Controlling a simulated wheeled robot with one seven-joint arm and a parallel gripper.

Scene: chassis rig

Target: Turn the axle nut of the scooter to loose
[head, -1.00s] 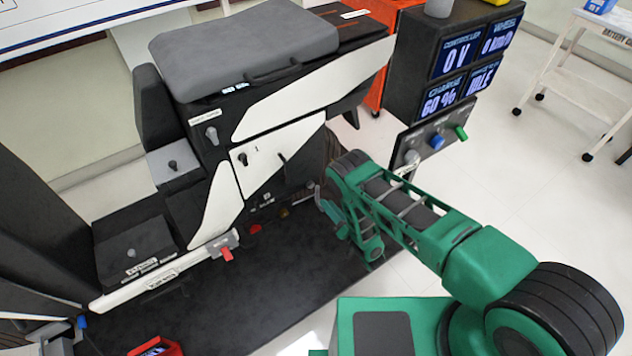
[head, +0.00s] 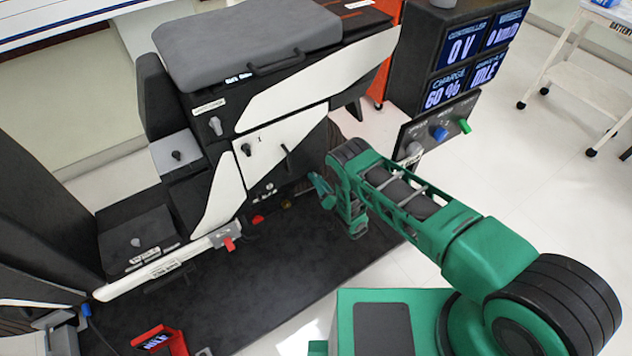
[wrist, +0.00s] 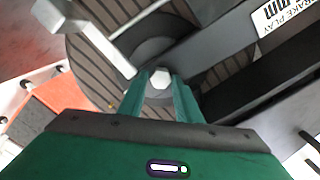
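The scooter (head: 285,90) stands with its black and white body across the left half of the head view. In the wrist view, a pale hexagonal axle nut (wrist: 160,77) sits at the middle of a dark wheel hub with a brown striped tyre (wrist: 88,72). My gripper (wrist: 160,82) has its two green fingers apart, one on each side of the nut. I cannot tell whether they touch it. In the head view my gripper (head: 322,188) is low by the scooter's rear side; the nut does not show there.
A grey metal arm (wrist: 225,55) runs beside the hub, with a brake play label (wrist: 285,15) above it. A red tool (head: 160,341) lies at the lower left.

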